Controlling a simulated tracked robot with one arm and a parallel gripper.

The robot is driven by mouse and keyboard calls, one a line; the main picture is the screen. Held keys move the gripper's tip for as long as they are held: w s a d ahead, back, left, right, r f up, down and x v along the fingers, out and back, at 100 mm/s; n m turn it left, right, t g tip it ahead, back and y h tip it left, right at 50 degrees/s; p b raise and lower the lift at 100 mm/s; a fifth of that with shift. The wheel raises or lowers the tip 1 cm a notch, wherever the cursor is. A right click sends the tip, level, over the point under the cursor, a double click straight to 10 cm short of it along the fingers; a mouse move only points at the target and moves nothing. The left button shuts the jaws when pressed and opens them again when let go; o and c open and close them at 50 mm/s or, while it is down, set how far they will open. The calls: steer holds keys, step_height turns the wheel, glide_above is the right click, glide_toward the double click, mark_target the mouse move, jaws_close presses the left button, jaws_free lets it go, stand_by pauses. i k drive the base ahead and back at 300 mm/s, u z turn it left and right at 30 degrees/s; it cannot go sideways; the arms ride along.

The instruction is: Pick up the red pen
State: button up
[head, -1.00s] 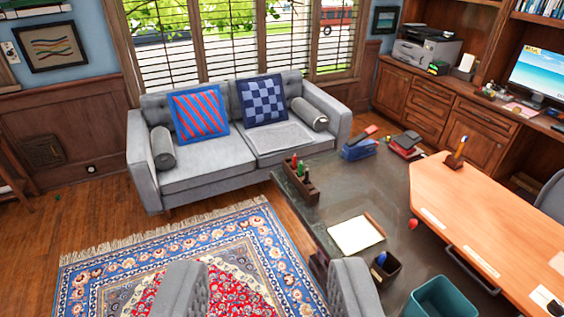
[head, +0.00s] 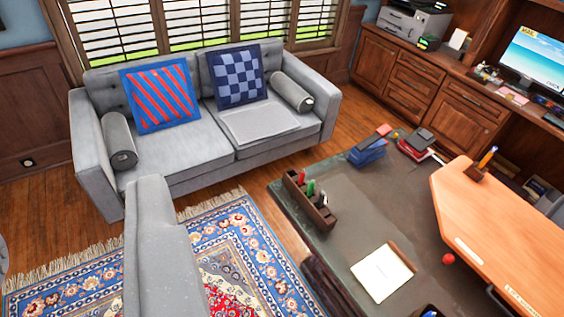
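A dark wooden organiser (head: 313,207) stands at the left edge of the dark desk (head: 360,215). A thin red thing (head: 301,173), which looks like the red pen, sticks up from its far end. A green item (head: 311,188) and a dark one stand beside it in the same organiser. Their lower parts are hidden inside. My gripper does not show in this view.
A grey chair (head: 160,250) rises in the left foreground. A grey sofa (head: 190,150) is beyond the rug (head: 235,230). A notepad (head: 383,274), a red ball (head: 448,259) and a blue stapler-like item (head: 367,156) are on the desk. Wood floor shows between sofa and desk.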

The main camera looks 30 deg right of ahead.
mark_target(302, 175)
steer(key=z, duration=0.4)
steer(key=i, duration=1.25)
steer(key=z, duration=0.85)
steer(key=i, duration=0.3)
steer(key=z, duration=0.2)
